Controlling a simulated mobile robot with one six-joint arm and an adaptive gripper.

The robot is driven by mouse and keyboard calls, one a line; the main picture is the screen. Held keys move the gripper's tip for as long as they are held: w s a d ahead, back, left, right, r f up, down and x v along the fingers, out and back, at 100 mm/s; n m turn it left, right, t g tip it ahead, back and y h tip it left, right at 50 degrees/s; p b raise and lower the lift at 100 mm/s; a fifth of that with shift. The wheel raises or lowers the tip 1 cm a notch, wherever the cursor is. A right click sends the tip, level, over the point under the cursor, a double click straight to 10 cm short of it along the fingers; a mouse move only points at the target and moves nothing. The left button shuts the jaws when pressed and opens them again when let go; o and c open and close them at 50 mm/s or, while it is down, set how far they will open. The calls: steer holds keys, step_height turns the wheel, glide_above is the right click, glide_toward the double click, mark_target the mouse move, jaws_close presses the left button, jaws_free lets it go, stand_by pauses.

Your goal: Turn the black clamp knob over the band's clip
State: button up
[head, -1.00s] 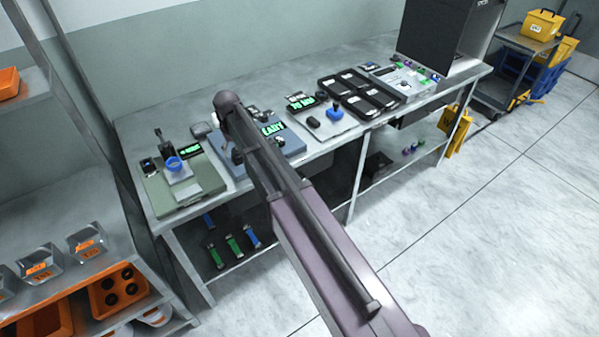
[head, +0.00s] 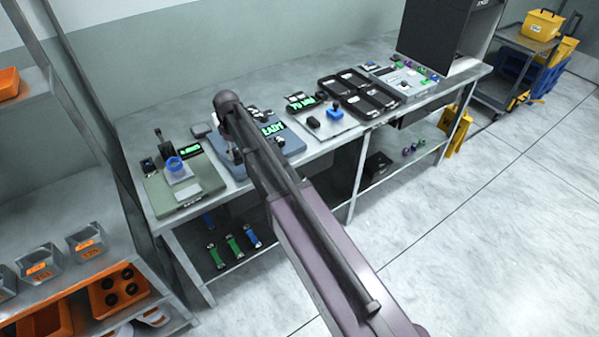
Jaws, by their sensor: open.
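My arm reaches over the bench and covers part of the blue-grey station (head: 292,138) with a green lit display. My gripper is not visible; my own arm hides whatever is beneath and behind it. Small dark parts show beside the arm at this station, but I cannot tell whether one is the clamp knob. The band and its clip cannot be made out. A black rounded piece (head: 313,122) and a blue piece (head: 335,113) sit on the pale station to the right.
A green-grey station (head: 205,185) with a blue ring (head: 174,164) stands at the bench's left end. Black trays (head: 372,100) lie farther right, before a dark box (head: 440,35). A shelf rack with grey bins (head: 85,243) borders the left.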

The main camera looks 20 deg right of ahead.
mark_target(236, 150)
steer(key=shift+n, duration=1)
steer(key=shift+r+p, duration=0.4)
steer(key=shift+p, duration=0.05)
step_height(236, 150, up, 13)
steer(key=p, duration=1.3)
steer(key=s+d+f+m+b, duration=0.2)
steer(key=s+d+m, duration=0.4)
steer(key=s, duration=0.6)
steer(key=s+d+f+m+b, duration=0.2)
steer(key=s+d+m, duration=0.4)
steer(key=s+d, duration=0.3)
steer(key=s, duration=0.3)
steer(key=shift+f+b, duration=0.25)
steer(key=shift+b, duration=0.05)
steer(key=shift+s, duration=0.1)
steer(key=shift+f+b, duration=0.4)
